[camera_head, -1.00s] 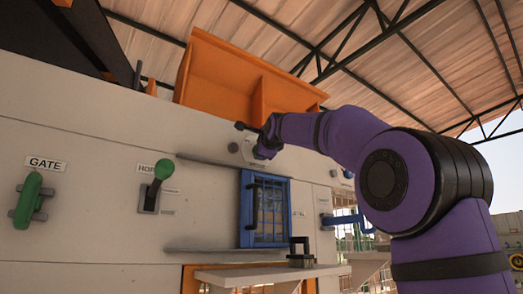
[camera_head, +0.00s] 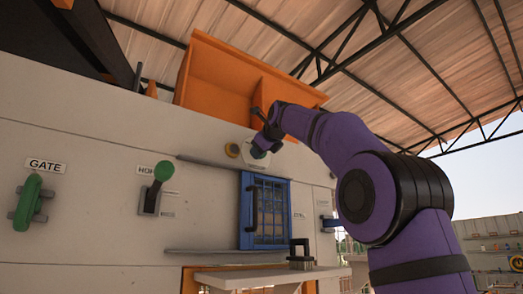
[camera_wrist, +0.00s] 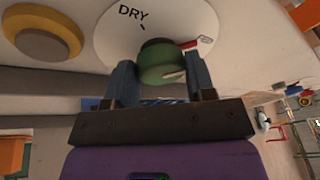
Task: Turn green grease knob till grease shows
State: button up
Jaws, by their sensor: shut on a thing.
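The green grease knob (camera_wrist: 160,62) sits on a round white dial plate (camera_wrist: 185,25) marked DRY, with a small red mark beside the knob's upper right. My gripper (camera_wrist: 160,72) is shut on the knob, with one blue finger on each side of it. A pale pointer line shows on the knob's lower right side. In the head view my gripper (camera_head: 258,150) is at the wall plate, left of my purple wrist, and the knob is mostly hidden there. I cannot make out any grease.
Below are narrow ledges, a blue barred window (camera_head: 266,210) and a shelf (camera_head: 270,275) with a black-handled block. Green GATE (camera_head: 28,203) and HOPPER-side (camera_head: 160,180) levers are at left.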

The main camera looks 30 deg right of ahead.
dwell(0.4)
jog(key=o, duration=0.9)
jog(key=v, duration=1)
jog(key=shift+s+r, duration=0.1)
jog(key=shift+s, duration=0.25)
jog(key=shift+a, duration=0.1)
